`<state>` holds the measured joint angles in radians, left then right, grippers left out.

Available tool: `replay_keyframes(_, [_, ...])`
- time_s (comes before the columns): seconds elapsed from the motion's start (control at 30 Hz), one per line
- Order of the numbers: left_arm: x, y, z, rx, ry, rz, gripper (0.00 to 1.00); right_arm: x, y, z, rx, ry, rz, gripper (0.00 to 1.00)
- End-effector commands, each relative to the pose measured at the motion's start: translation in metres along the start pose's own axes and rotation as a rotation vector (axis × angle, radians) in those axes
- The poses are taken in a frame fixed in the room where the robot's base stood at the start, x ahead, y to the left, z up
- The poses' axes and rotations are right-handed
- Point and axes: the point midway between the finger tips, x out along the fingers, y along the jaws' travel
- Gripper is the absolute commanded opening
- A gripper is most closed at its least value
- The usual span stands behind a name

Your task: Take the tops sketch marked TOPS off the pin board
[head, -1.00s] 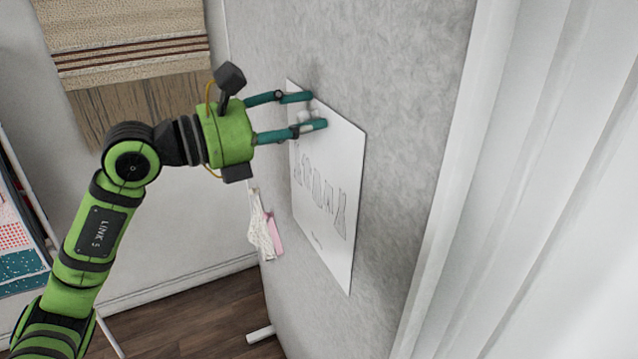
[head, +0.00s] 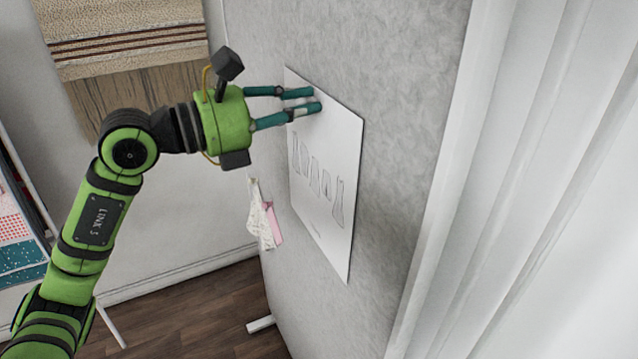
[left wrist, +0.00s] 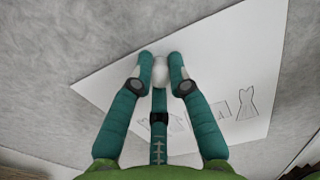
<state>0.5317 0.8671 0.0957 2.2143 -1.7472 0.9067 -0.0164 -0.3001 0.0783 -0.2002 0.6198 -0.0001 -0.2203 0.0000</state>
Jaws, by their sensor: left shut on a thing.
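A white sheet with garment outlines (head: 322,160) hangs on the grey fabric pin board (head: 400,120). The outlines look like long dresses, and the small lettering below them is too small to read. The sheet also shows in the left wrist view (left wrist: 225,65), where one outline looks like a dress. My left gripper (head: 315,100) is at the upper part of the sheet, its teal fingers closed. In the left wrist view, the fingertips (left wrist: 160,68) are shut around a round white pin head (left wrist: 160,74) in front of the sheet. My right gripper is not in view.
Pale and pink fabric pieces (head: 262,218) hang at the board's left edge. A white curtain (head: 540,200) hangs to the right. A shelf with patterned fabrics (head: 15,240) stands at the far left.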

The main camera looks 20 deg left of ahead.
Motion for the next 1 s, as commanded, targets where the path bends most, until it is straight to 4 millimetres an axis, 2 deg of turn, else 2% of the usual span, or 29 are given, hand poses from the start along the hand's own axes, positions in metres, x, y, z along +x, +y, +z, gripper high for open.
replay_keyframes(0.7, [-0.022,0.000,-0.001,0.001,0.001,0.000,0.00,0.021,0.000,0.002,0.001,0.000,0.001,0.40])
replay_keyframes(1.0, [-0.024,0.000,0.000,0.001,0.001,0.000,0.00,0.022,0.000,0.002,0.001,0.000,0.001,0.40])
